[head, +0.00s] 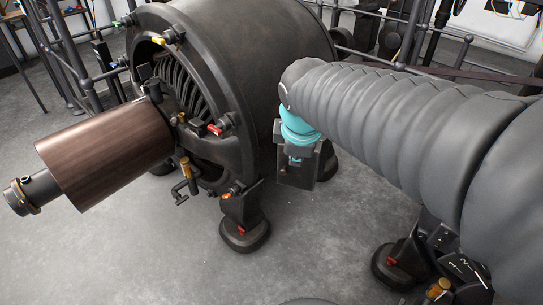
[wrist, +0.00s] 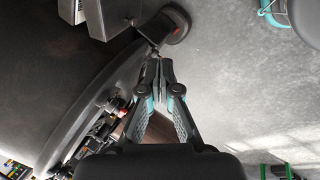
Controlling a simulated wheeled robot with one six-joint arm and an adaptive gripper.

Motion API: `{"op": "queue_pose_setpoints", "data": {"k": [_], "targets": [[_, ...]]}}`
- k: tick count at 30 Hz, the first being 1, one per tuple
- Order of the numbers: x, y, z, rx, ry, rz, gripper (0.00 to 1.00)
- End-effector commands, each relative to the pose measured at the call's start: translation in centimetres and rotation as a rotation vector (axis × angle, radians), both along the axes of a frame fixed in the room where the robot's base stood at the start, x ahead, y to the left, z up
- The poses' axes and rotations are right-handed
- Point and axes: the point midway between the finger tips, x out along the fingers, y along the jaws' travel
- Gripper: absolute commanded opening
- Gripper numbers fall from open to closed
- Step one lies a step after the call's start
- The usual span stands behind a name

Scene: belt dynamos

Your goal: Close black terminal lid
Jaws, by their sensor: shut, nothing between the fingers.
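The terminal box (head: 296,175), a small dark grey box, is on the right side of the big dark dynamo (head: 235,60) in the head view. A boxy grey piece (wrist: 108,18) at the top left of the wrist view looks like part of it. I cannot tell clearly which face is the black lid or how far it stands open. My gripper (wrist: 158,68) is shut and empty, its tips beside the dynamo's curved rim and below the boxy piece in the wrist view. In the head view my arm hides much of that side, and the fingertips are mostly hidden.
A brown cylinder (head: 108,165) on a shaft sticks out at the left of the dynamo. Dark feet (head: 245,232) stand on the grey floor (head: 150,260). Dark railings (head: 75,70) are behind at the left. Open floor lies right of my gripper in the wrist view.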

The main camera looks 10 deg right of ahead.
Motion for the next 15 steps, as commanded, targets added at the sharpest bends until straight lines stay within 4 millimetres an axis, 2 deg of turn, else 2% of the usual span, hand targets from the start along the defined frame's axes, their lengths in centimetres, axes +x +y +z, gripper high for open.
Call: {"op": "queue_pose_setpoints", "data": {"k": [1,9,15], "targets": [[1.5,0.4,-1.1,-0.056,0.025,0.115,0.0],[8.4,2.1,-5.0,-0.365,0.147,0.774,0.0],[11.9,3.2,-7.3,-0.515,0.216,1.12,0.0]]}}
